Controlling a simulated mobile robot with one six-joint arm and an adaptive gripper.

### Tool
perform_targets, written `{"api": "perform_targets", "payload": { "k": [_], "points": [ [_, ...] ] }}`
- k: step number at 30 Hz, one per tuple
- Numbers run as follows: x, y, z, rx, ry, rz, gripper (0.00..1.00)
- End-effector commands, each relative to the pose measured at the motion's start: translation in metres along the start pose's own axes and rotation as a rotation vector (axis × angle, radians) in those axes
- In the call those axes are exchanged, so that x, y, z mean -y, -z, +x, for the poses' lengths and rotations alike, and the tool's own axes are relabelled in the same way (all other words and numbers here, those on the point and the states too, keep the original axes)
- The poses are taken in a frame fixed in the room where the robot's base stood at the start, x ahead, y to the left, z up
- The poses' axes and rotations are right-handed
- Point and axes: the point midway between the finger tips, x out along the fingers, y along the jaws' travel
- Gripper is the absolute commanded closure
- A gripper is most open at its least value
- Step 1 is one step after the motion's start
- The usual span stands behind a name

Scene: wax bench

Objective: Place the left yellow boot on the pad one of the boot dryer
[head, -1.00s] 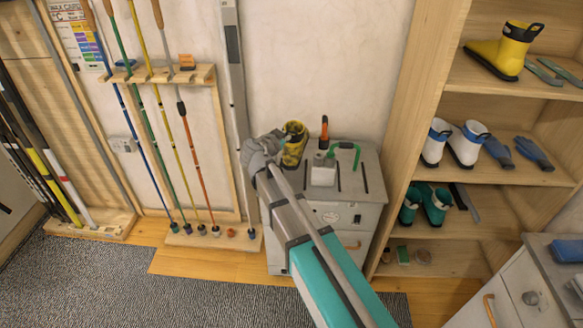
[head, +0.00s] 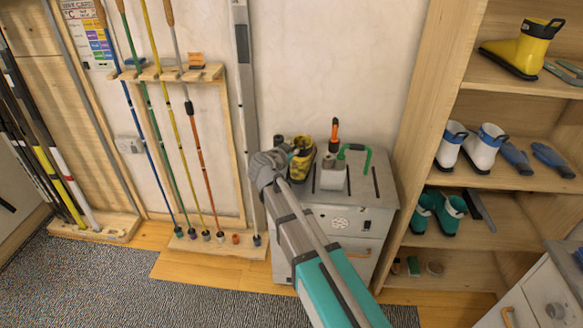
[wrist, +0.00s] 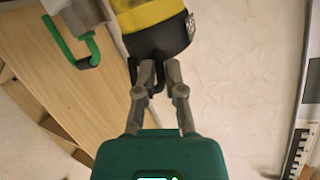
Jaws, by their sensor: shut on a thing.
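A yellow boot with a black top (head: 302,158) is at the back left of the grey cabinet's top (head: 360,205), which I take to be the boot dryer. In the wrist view, my gripper (wrist: 157,78) is shut on the black loop at the rim of this yellow boot (wrist: 150,15). In the head view, my gripper (head: 285,157) is left of the boot, its fingertips partly hidden. I cannot tell whether the sole touches the cabinet top. The pads are not clearly visible. Another yellow boot (head: 522,50) stands on the top shelf at right.
A white block (head: 333,178) with an orange-handled tool and a green hook (head: 367,160) stands right of the held boot. A grey cylinder (head: 279,141) is just behind my gripper. A pole rack (head: 170,75) is left, and shelving (head: 415,120) is right.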

Motion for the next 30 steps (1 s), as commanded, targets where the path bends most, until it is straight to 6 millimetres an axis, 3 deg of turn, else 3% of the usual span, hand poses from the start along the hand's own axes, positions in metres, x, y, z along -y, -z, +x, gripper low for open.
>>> {"api": "perform_targets", "payload": {
  "k": [17,30],
  "points": [
    [-0.001,-0.007,0.002,-0.001,0.002,-0.001,1.0],
    [-0.01,-0.035,0.011,0.0,0.003,-0.001,1.0]
  ]
}}
